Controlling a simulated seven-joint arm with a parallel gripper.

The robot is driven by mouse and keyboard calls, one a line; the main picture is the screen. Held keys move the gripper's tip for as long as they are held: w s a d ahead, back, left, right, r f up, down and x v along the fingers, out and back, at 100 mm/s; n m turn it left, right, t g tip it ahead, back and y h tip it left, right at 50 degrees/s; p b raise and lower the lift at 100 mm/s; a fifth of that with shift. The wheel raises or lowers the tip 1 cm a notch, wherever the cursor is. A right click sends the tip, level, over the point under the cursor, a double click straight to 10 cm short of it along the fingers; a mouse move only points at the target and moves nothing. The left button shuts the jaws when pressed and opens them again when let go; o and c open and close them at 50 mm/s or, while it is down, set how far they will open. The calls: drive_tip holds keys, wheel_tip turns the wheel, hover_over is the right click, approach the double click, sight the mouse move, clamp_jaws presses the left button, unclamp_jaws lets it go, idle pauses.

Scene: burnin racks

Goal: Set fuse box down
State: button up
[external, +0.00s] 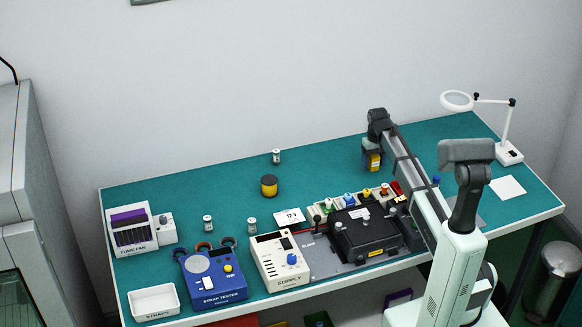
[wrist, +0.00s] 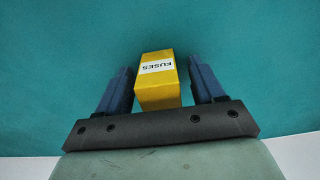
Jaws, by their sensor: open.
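The fuse box (wrist: 158,85) is a yellow block with a white label reading FUSES. In the wrist view it sits between the two blue fingers of my gripper (wrist: 160,88), with a gap on each side. My gripper is open around it and does not appear to touch it. In the external view the yellow fuse box (external: 374,161) shows below my gripper (external: 370,158), over the back right of the teal bench (external: 330,168). It appears to stand on the bench; its base is hard to make out.
A black and yellow round item (external: 269,185) and small jars stand left. The supply unit (external: 281,261), strap tester (external: 213,277), fume fan unit (external: 131,232) and black fixture (external: 365,233) fill the front. A magnifier lamp (external: 508,153) stands at right. The bench around the fuse box is clear.

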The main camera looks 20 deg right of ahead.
sight(374, 155)
wheel_tip(374, 155, up, 12)
drive_tip(key=shift+r, duration=0.15)
idle(0.7)
